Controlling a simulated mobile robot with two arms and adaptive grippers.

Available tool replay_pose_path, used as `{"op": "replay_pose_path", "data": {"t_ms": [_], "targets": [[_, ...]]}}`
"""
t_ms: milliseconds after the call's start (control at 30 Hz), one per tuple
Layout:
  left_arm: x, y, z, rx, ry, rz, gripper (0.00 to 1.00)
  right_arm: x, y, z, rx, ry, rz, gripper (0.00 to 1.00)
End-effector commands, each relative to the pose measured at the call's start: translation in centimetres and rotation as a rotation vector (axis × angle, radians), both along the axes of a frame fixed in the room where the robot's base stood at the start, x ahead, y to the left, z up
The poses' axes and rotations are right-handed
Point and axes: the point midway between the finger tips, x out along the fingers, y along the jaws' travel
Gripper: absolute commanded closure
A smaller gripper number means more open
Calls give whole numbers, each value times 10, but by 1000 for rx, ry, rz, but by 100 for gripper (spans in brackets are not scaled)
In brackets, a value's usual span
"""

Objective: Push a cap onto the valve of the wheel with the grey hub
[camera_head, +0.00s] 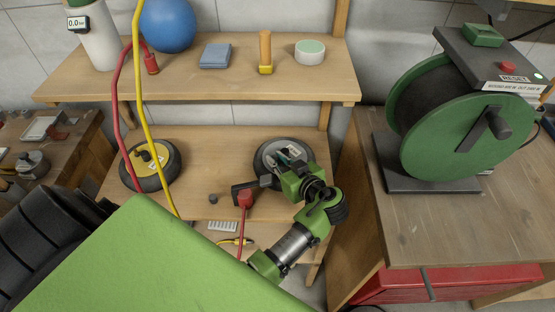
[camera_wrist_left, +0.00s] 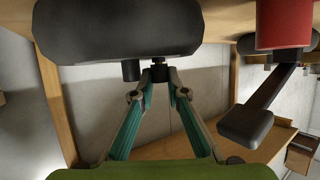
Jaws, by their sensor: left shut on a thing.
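The wheel with the grey hub (camera_head: 262,158) lies on the lower bench, partly covered by my left gripper (camera_head: 272,176). In the left wrist view the left gripper (camera_wrist_left: 160,74) has its teal fingers closed at the tips on a small black cap (camera_wrist_left: 159,62). A black tire (camera_wrist_left: 115,28) fills the top of that view, close to the fingertips. A short black stub (camera_wrist_left: 130,71) shows beside the held cap; I cannot tell whether it is the valve. The cap's contact with any valve cannot be made out. Another small dark cap (camera_head: 213,198) lies on the bench. My right gripper is not seen.
A wheel with a yellow hub (camera_head: 150,166) lies at left, with yellow and red hoses hanging near it. A red-headed tool (camera_head: 245,197) with a black lever stands close to my gripper; the lever (camera_wrist_left: 262,108) shows in the wrist view. A green hose reel (camera_head: 460,125) stands at right.

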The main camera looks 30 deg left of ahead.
Motion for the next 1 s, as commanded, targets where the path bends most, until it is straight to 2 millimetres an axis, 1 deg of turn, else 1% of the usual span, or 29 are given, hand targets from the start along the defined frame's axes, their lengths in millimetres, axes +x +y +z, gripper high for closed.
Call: {"op": "replay_pose_path", "data": {"t_ms": [367, 400, 433, 467, 1000], "targets": [[-1, 0, -2, -3, 4, 0, 100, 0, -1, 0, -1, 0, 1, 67], [-1, 0, -2, -3, 4, 0, 76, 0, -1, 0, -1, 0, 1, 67], [-1, 0, -2, -3, 4, 0, 68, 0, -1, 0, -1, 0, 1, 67], [-1, 0, -2, -3, 4, 0, 66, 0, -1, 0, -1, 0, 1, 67], [0, -1, 0, -1, -1, -1, 66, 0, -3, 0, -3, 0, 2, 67]]}}
